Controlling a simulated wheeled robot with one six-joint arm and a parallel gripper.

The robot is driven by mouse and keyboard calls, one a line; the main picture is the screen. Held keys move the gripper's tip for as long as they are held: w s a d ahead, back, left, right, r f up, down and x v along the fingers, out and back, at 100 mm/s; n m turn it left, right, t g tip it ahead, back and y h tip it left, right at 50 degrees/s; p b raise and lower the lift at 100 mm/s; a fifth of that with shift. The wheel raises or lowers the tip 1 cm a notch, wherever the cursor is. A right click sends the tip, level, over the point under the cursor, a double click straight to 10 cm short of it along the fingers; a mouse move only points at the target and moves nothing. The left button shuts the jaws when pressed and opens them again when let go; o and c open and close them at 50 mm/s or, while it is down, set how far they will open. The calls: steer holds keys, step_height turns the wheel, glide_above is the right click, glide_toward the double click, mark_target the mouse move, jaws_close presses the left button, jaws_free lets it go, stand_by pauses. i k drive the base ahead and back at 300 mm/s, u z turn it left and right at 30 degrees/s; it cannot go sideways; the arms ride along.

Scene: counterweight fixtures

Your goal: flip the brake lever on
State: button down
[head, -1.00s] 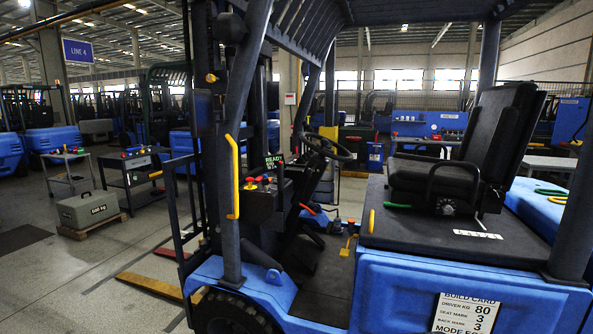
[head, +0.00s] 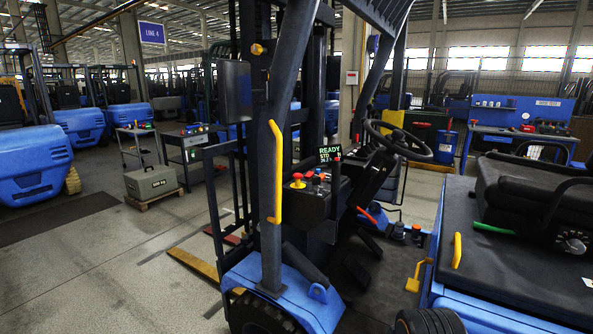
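The blue forklift's open cab fills the middle and right of the head view. A red-tipped lever (head: 367,214) slants beside the steering column, below the steering wheel (head: 398,141). A yellow lever or pedal (head: 416,277) stands low at the cab floor's right side. The control console (head: 318,197) carries red, orange and yellow knobs and a small screen (head: 329,154) that reads READY. No label shows which control is the brake lever, and I cannot tell its on or off position. My gripper is not in view.
A yellow grab handle (head: 276,172) runs along the dark front post. The black seat (head: 535,200), with a green lever (head: 492,228), is at the right. A grey weight box (head: 151,182) sits on a pallet at the left. Open floor lies in the left foreground.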

mark_target(336, 165)
steer(key=u, duration=0.7)
steer(key=i, duration=0.85)
steer(key=u, duration=0.7)
